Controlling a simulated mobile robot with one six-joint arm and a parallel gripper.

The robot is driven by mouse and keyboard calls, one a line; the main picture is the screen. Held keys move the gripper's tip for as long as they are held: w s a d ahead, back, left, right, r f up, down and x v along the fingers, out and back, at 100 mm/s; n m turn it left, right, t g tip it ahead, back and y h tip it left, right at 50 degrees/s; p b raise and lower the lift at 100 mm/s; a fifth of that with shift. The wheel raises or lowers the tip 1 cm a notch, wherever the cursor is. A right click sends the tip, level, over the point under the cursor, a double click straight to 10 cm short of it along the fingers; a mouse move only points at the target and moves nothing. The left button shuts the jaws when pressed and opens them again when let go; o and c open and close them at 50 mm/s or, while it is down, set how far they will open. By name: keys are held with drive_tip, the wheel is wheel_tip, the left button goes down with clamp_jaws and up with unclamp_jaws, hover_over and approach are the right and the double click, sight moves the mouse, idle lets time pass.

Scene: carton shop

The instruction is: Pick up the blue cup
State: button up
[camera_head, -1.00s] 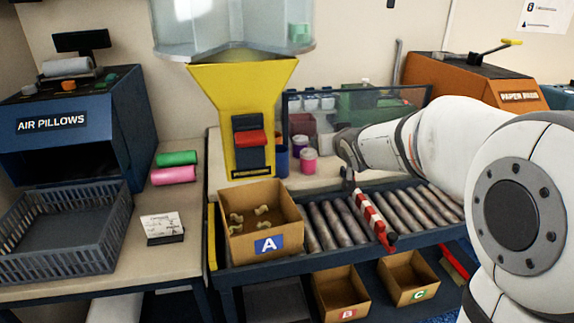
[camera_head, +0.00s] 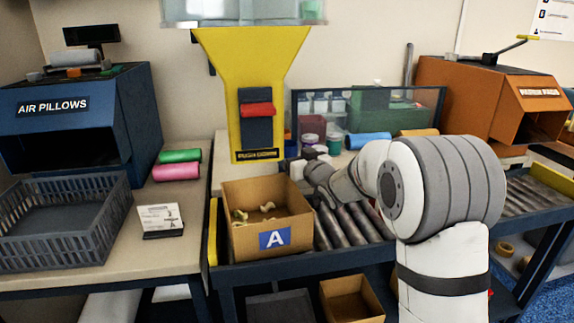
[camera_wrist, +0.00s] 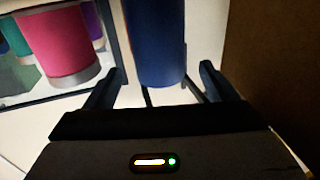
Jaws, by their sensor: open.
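The blue cup (camera_wrist: 156,42) stands upright in the upper middle of the wrist view, its top cut off by the frame. My gripper (camera_wrist: 155,82) is open, with one finger on each side of the cup's lower end in the picture. I cannot tell whether either finger touches it. There the cup is mostly hidden behind the hopper and my gripper.
Carton A (camera_head: 240,245) holds several beige pieces on the roller conveyor (camera_head: 340,228). The yellow hopper (camera_head: 240,100) rises behind it. A pink container (camera_wrist: 66,42) stands left of the cup in the wrist view. A brown surface (camera_wrist: 275,70) is close on the right.

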drive_tip(key=shift+b+x, duration=0.35)
drive_tip(key=shift+x, duration=2.75)
drive_tip(key=shift+c, duration=0.4)
drive_tip(key=c, duration=1)
wheel_tip(320, 180, up, 18)
drive_tip(key=p, duration=0.7)
